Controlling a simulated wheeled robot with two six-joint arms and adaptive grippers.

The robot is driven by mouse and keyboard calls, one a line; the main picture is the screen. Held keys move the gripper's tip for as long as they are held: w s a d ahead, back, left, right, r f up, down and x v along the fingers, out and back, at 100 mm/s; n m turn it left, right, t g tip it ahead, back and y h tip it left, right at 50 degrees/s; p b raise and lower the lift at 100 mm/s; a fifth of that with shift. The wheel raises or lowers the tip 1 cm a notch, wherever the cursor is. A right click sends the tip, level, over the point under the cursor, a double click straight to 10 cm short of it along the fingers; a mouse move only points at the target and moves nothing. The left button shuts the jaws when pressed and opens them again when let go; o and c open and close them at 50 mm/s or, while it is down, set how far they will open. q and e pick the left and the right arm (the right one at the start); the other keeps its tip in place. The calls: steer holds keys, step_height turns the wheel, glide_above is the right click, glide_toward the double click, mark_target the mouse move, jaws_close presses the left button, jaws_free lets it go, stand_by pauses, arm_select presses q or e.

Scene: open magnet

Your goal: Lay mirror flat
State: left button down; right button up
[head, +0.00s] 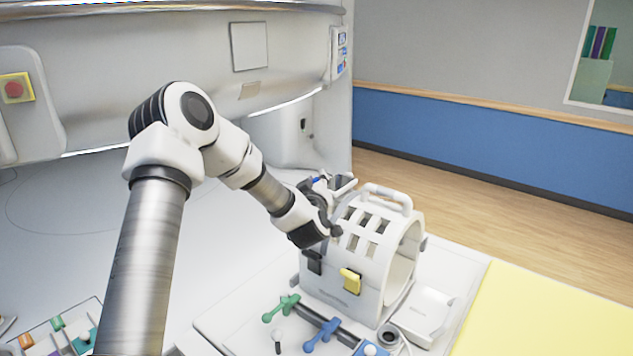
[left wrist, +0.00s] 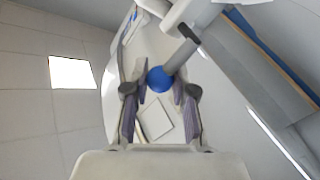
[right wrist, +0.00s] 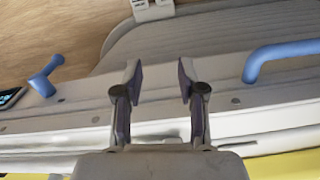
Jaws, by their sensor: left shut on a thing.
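The mirror (head: 342,183) shows as a small tilted grey and white plate at the top back of the white head coil (head: 376,238). It is partly hidden by my left gripper (head: 322,192). In the left wrist view a blue ball knob (left wrist: 160,79) on a grey rod (left wrist: 180,56) sits between the fingers of that gripper, which is shut on it. A bit of blue also shows at the gripper in the head view. My right gripper (right wrist: 159,78) is open and empty in the right wrist view, above a grey padded surface with a rail; the head view does not show it.
Green (head: 281,308) and blue (head: 321,334) handles stand in front of the coil, with a yellow latch (head: 350,281) on its side. The scanner wall (head: 180,60) rises behind. A yellow surface (head: 540,315) lies at right. A blue handle (right wrist: 282,56) is near my right gripper.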

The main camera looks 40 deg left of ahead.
arm_select(q)
steer(key=shift+f, duration=0.1)
steer(key=c, duration=1.1)
jaws_free()
steer(key=shift+o, duration=0.8)
steer(key=shift+w, duration=0.2)
steer(key=shift+s, duration=0.1)
steer(key=v, duration=1.2)
steer(key=shift+a+f, duration=0.1)
steer(key=shift+f, duration=0.05)
